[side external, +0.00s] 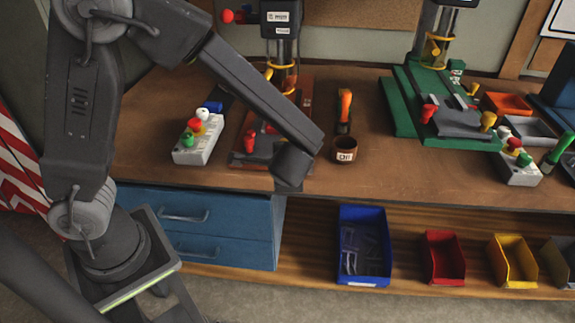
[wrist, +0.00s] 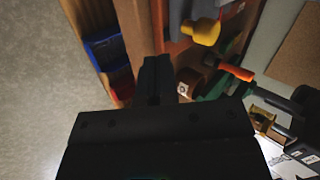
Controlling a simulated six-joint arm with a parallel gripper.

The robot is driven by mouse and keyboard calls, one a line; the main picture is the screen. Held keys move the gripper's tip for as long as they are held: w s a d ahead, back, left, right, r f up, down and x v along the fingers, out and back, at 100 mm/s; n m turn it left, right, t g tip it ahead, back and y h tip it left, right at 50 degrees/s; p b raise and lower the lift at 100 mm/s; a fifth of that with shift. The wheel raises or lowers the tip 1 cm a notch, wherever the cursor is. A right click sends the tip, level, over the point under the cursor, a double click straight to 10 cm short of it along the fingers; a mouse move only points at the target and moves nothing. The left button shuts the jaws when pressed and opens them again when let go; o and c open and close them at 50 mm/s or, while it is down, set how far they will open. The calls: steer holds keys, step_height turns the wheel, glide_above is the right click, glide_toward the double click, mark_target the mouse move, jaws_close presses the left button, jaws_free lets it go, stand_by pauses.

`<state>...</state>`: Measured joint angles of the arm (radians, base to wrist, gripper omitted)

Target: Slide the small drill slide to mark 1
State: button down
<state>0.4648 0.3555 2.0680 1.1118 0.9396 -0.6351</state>
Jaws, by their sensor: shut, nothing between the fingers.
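The small drill (side external: 282,45) stands at the back left of the bench on a red-brown base (side external: 239,142). Its lower part and slide are largely hidden behind my arm in the side view; a red knob (side external: 249,140) shows at the left. In the wrist view a grey slide-like part (wrist: 182,14) with a yellow knob (wrist: 205,32) shows at the top. My gripper (wrist: 157,62) is shut and empty, apart from the yellow knob in that picture. Its fingers are hidden in the side view. I cannot make out mark 1.
A cup (side external: 344,150) and an orange-handled tool (side external: 345,111) stand right of the small drill. A control box (side external: 198,141) is at its left. A larger green drill base (side external: 399,105) is at the right. Blue (side external: 363,245) and red (side external: 443,258) bins sit below.

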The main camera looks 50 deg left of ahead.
steer(key=w+a, duration=0.1)
steer(key=a, duration=0.1)
steer(key=w+a+f, duration=0.1)
steer(key=w+a, duration=0.1)
steer(key=shift+f, duration=0.1)
steer(key=shift+w+a, duration=0.1)
steer(key=shift+a, duration=0.05)
steer(key=w+a, duration=1.1)
steer(key=shift+w+a, duration=0.4)
